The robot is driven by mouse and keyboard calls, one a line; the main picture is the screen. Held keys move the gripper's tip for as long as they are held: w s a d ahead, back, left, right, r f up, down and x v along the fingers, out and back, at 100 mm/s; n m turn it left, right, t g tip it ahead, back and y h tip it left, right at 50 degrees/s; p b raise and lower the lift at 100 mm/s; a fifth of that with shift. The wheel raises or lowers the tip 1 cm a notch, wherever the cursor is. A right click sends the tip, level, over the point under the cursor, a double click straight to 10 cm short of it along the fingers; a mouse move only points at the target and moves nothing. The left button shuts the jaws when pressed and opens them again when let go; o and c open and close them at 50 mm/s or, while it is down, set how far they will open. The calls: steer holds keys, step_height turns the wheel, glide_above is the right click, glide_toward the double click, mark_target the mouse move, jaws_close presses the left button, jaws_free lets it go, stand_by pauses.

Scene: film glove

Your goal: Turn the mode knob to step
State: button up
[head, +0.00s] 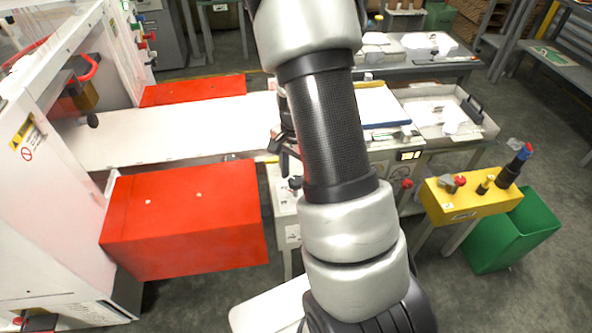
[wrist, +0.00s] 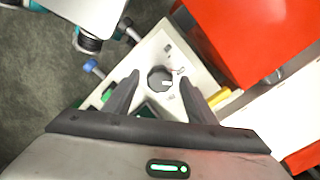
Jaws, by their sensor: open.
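The mode knob (wrist: 159,78) is a dark round dial with a small white mark on its right side, on a white control panel (wrist: 176,58). Small print beside it is too small to read. My gripper (wrist: 159,75) is open in the wrist view, one finger on each side of the knob in the picture; I cannot tell whether they touch it. In the head view, my gripper (head: 284,157) shows partly behind my arm, above the white panel box (head: 283,205). The knob cannot be made out clearly there.
A red box (head: 185,222) stands left of the panel; its red side is close in the wrist view (wrist: 255,35). A blue-tipped lever (wrist: 92,67) sticks out at the panel's left edge. A yellow control box (head: 468,204) and green bin (head: 520,235) stand right.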

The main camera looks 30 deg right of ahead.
step_height(320, 180, up, 18)
steer(key=p, duration=0.2)
steer(key=shift+f+p, duration=0.25)
steer(key=shift+p, duration=0.15)
